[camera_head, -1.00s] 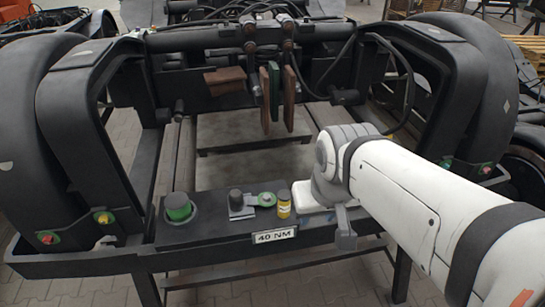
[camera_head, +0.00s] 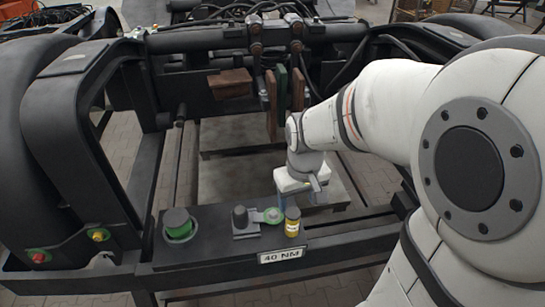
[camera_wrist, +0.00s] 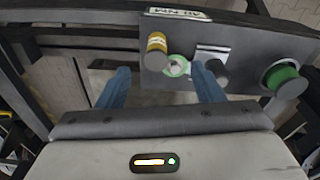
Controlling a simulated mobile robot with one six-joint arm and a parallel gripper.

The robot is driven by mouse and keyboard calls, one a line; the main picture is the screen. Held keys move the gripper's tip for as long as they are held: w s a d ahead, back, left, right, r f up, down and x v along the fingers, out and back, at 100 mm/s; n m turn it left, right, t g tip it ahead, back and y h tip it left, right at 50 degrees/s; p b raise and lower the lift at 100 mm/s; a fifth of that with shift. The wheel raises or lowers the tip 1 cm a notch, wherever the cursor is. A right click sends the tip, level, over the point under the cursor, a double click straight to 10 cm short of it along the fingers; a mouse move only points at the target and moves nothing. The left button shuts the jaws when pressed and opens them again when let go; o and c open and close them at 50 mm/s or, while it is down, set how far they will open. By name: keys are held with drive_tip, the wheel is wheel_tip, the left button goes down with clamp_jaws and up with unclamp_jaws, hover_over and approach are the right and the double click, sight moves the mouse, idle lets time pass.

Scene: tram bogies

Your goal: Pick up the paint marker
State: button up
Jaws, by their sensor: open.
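The thing that looks like the paint marker is a short yellow cylinder with a dark cap (camera_head: 292,223), upright at the right end of the dark shelf (camera_head: 210,258). No other thing in view looks more like a marker. In the wrist view the yellow cylinder (camera_wrist: 156,45) stands beyond my fingertips, about midway between them sideways. My gripper (camera_head: 317,186) is above and behind the cylinder in the head view. Its two blue fingers (camera_wrist: 160,70) are apart with nothing held between them.
A green ring-ended part (camera_head: 272,215) lies close left of the cylinder, beside a grey block with a dark knob (camera_head: 240,218). A black and green round pot (camera_head: 178,225) stands further left. A "40 NM" plate (camera_head: 281,254) is on the shelf's front edge. Brown pads (camera_head: 271,100) hang behind.

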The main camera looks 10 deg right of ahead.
drive_tip(key=n+g, duration=0.1)
hover_over(292, 222)
drive_tip(key=w, duration=0.1)
drive_tip(key=f, duration=0.7)
drive_tip(key=shift+w, duration=0.2)
drive_tip(key=shift+w+d+f+p, duration=0.1)
drive_tip(key=shift+d+f+p, duration=0.1)
drive_tip(key=shift+f, duration=1.85)
drive_tip(key=shift+w+d+f+p, duration=0.1)
drive_tip(key=shift+f+p, duration=0.1)
drive_tip(key=shift+f, duration=1.85)
drive_tip(key=shift+c, duration=0.3)
drive_tip(key=c, duration=1.1)
